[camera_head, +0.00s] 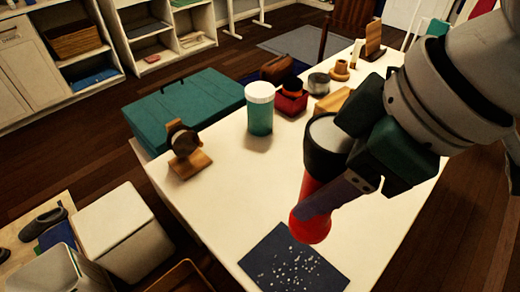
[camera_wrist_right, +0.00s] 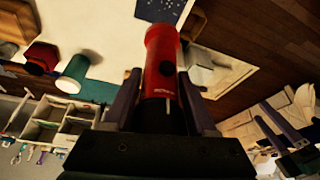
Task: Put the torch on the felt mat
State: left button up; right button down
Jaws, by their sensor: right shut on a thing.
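My right gripper (camera_head: 322,198) is shut on the torch, which has a red head (camera_head: 310,228) and a black body. The torch is held head down and slightly tilted, above the table near the mat's upper right corner. In the right wrist view the torch (camera_wrist_right: 162,62) lies between the two purple fingers (camera_wrist_right: 158,100). The felt mat (camera_head: 290,264) is dark navy with white specks, at the table's near end. Part of it shows in the right wrist view (camera_wrist_right: 160,9). What seems to be my left gripper (camera_wrist_right: 276,128) shows at lower right there, fingers apart, empty.
The white table (camera_head: 220,205) holds a teal jar with a white lid (camera_head: 260,108), a wooden watch stand (camera_head: 187,150), a red box (camera_head: 291,102) and several small things farther back. A teal chest (camera_head: 185,105) and a white bin (camera_head: 120,232) stand to the left. Table around the mat is clear.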

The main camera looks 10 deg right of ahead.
notch_tip(320, 180, down, 20)
jog(key=b, duration=0.5)
jog(key=shift+s, duration=0.15)
jog(key=shift+c, duration=1)
grip_release()
jog(key=shift+f, duration=0.1)
